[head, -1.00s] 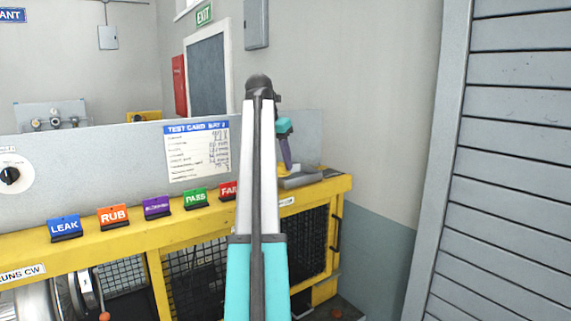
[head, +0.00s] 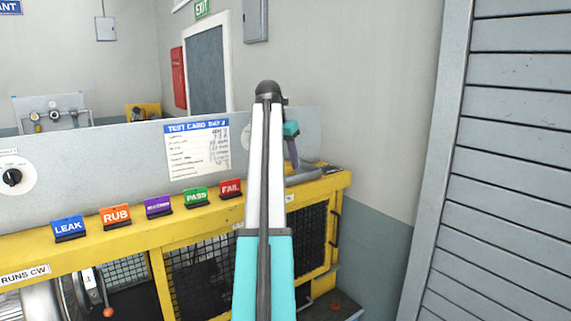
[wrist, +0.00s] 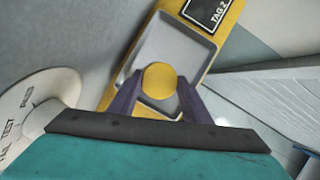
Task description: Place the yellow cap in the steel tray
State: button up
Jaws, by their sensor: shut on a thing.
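The yellow cap (wrist: 159,80) is round and sits between the purple fingertips of my gripper (wrist: 155,92) in the wrist view. The fingers are shut on it. The steel tray (wrist: 178,45) is a shallow grey rectangle set on the yellow bench top. In the wrist view the cap overlaps the tray's near part; its height above the floor of the tray is hard to tell.
A black TAG 2 plate (wrist: 210,10) lies beyond the tray. A round white dial (wrist: 35,110) stands at the left. Upright coloured cards, such as the red FAIL card (head: 230,188), line the bench front. A grey back panel (head: 110,160) rises behind; a slatted shutter (head: 510,160) is at right.

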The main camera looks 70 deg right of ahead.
jog(key=shift+f+p, duration=0.45)
jog(key=shift+f, duration=0.6)
jog(key=o, duration=1.1)
jog(key=shift+o, duration=0.2)
jog(key=shift+r, duration=0.1)
jog(key=b+v, duration=0.4)
jog(key=v, duration=0.8)
